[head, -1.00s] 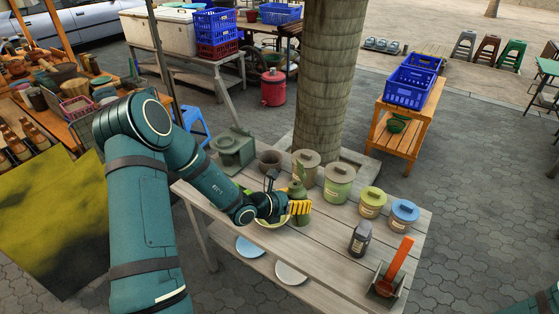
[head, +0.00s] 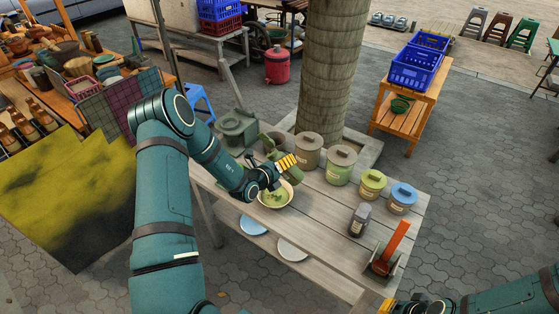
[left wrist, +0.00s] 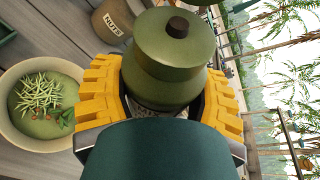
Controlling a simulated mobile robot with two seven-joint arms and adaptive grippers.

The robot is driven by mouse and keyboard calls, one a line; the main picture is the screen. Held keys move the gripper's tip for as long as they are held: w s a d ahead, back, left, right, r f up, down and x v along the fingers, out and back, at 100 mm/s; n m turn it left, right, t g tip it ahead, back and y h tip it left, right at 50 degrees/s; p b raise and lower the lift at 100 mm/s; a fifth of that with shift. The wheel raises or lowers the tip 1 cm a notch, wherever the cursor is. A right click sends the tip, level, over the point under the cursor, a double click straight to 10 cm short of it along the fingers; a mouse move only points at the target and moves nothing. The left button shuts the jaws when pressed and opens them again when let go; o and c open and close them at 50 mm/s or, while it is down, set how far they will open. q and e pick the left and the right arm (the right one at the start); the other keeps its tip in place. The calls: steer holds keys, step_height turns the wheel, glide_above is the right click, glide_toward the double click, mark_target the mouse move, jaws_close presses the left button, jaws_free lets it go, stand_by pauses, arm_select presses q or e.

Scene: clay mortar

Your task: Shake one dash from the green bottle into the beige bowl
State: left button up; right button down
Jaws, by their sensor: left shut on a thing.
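The green bottle (left wrist: 172,58), with a dark knob on its lid, is between the yellow fingers of my left gripper (head: 284,164). The gripper is shut on it and holds it tipped well over to one side, above the table near the bowl. In the head view the fingers cover part of the bottle. The beige bowl (head: 268,203) stands on the table just below the gripper and holds green strips and small red bits. It also shows at the left of the left wrist view (left wrist: 14,135). My right gripper (head: 386,305) is only partly in view at the bottom edge.
Behind the gripper stand a dark pot (head: 273,142) and a brown jar (head: 308,152). Green (head: 340,168), yellow-green (head: 372,184) and blue-lidded (head: 402,199) jars line the back. A dark bottle (head: 359,219) and a red-handled tool (head: 392,245) stand at right. The front middle planks are clear.

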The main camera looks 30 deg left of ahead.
mark_target(291, 171)
arm_select(q)
steer(key=f+b, duration=0.1)
steer(key=d+f+n+b, duration=0.1)
steer(key=f, duration=0.1)
steer(key=shift+w+f+n+h+b, duration=0.1)
steer(key=shift+w+n+h+b, duration=0.05)
steer(key=shift+n+h+b, duration=0.2)
steer(key=d+f+n+t+b, duration=0.1)
steer(key=n+b, duration=0.1)
steer(key=d+f+n+t+h+b, duration=0.1)
steer(key=n+b, duration=0.1)
steer(key=b, duration=0.1)
steer(key=shift+w+d+n, duration=0.2)
steer(key=shift+n, duration=0.05)
steer(key=shift+r+n+t+h+p, duration=0.25)
steer(key=shift+r+n+t+p, duration=0.3)
steer(key=shift+r+n, duration=0.45)
steer(key=shift+a+r+n+t, duration=0.15)
steer(key=shift+r+n+t, duration=0.25)
steer(key=shift+n, duration=0.7)
steer(key=shift+r+n+p, duration=0.25)
steer(key=shift+n+p, duration=0.05)
steer(key=shift+n, duration=0.3)
steer(key=shift+s, duration=0.1)
